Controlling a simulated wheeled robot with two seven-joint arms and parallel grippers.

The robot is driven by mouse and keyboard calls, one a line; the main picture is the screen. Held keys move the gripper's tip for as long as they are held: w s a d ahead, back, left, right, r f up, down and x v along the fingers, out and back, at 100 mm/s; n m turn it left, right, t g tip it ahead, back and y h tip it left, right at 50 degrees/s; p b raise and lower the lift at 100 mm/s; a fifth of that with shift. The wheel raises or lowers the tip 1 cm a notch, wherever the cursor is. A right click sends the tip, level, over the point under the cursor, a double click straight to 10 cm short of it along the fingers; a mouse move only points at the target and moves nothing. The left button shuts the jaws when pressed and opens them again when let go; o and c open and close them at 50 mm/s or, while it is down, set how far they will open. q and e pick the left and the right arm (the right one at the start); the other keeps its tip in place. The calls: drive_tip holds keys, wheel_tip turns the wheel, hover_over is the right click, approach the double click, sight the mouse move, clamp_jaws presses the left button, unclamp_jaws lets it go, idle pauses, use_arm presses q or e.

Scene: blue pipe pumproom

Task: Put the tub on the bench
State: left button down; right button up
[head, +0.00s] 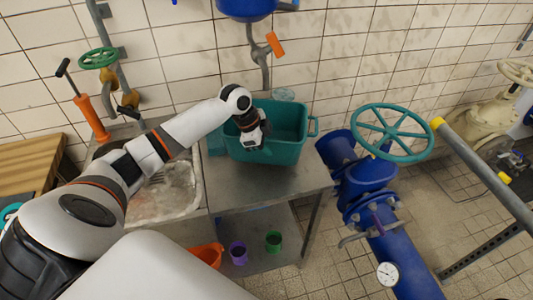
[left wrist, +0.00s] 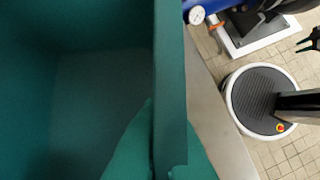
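The teal tub (head: 293,125) is upright over the back of the grey metal bench (head: 265,187). I cannot tell whether a small gap lies under it. My left gripper (head: 252,143) reaches down at the tub's near wall. In the left wrist view the tub (left wrist: 95,90) looks empty, and my left gripper's teal fingers (left wrist: 168,155) lie close on both sides of its wall, gripping it. The bench's metal edge (left wrist: 225,130) shows beside the wall. My right gripper (left wrist: 311,40) shows at the right edge of the left wrist view, with its dark fingers apart and empty.
A sink (head: 165,195) adjoins the bench at left. Blue pipework with a teal handwheel (head: 392,132) stands close at right. An orange container (head: 207,254), a purple cup (head: 238,253) and a green cup (head: 273,242) sit below. The bench front is clear.

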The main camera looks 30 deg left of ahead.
sight(266, 158)
use_arm(q)
wheel_tip(266, 158, down, 4)
drive_tip(key=shift+r+p, duration=0.25)
drive_tip(key=shift+p, duration=0.15)
drive_tip(key=shift+w+f, duration=0.1)
drive_tip(key=shift+f, duration=0.25)
drive_tip(key=c, duration=2)
unclamp_jaws()
drive_tip(key=shift+f, duration=0.2)
drive_tip(key=shift+c, duration=0.2)
drive_tip(key=o, duration=0.4)
drive_tip(key=shift+r, duration=0.15)
drive_tip(key=b+v, duration=0.2)
drive_tip(key=v, duration=1)
